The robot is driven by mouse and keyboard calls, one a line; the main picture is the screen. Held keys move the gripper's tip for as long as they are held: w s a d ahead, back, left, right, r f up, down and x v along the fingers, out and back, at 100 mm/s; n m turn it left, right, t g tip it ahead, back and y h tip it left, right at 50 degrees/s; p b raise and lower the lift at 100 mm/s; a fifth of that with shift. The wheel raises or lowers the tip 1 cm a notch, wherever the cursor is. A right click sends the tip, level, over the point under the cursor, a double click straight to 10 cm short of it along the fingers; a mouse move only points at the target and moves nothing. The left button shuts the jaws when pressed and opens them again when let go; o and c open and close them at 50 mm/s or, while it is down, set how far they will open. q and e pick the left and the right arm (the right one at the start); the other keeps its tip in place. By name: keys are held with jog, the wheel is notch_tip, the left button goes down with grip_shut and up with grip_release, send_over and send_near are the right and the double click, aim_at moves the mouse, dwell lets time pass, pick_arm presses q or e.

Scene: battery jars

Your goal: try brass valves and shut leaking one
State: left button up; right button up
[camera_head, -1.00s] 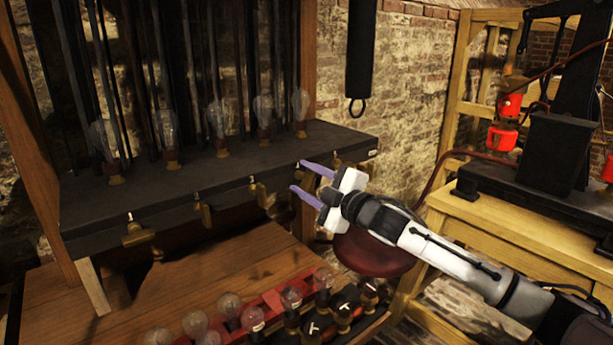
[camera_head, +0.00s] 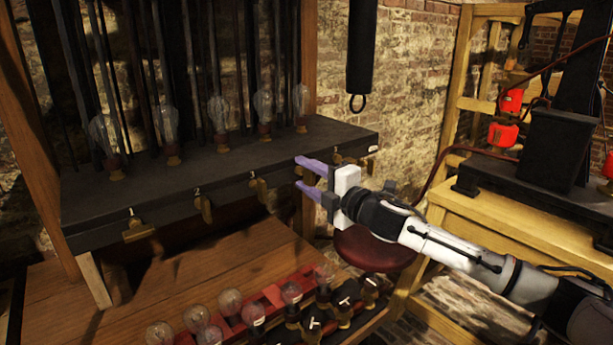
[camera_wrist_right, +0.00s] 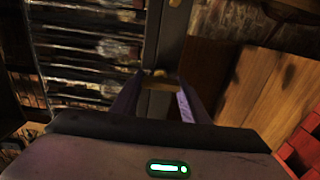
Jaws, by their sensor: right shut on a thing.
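Several brass valves line the front edge of the dark shelf (camera_head: 230,160) in the head view. The leftmost valve (camera_head: 137,231) sits low, another valve (camera_head: 203,206) is to its right, then a third valve (camera_head: 259,188). My right gripper (camera_head: 298,173) is at the shelf's front edge, right of that third valve. Its purple fingers are shut on a brass valve (camera_wrist_right: 157,97), which shows between them in the right wrist view. The fingers mostly hide that valve in the head view. My left gripper is not in view.
Glass bulbs (camera_head: 218,112) stand on the shelf. More bulbs and a red rack (camera_head: 272,296) sit on the wooden bench (camera_head: 190,282) below. A dark red round seat (camera_head: 372,250) lies beneath my right arm. A yellow wooden frame (camera_head: 455,215) stands at right.

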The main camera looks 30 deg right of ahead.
jog(key=o, duration=1.1)
jog(key=shift+c, duration=0.2)
jog(key=shift+s, duration=0.1)
jog(key=s+b, duration=0.3)
jog(key=s, duration=0.7)
jog(key=shift+d, duration=0.4)
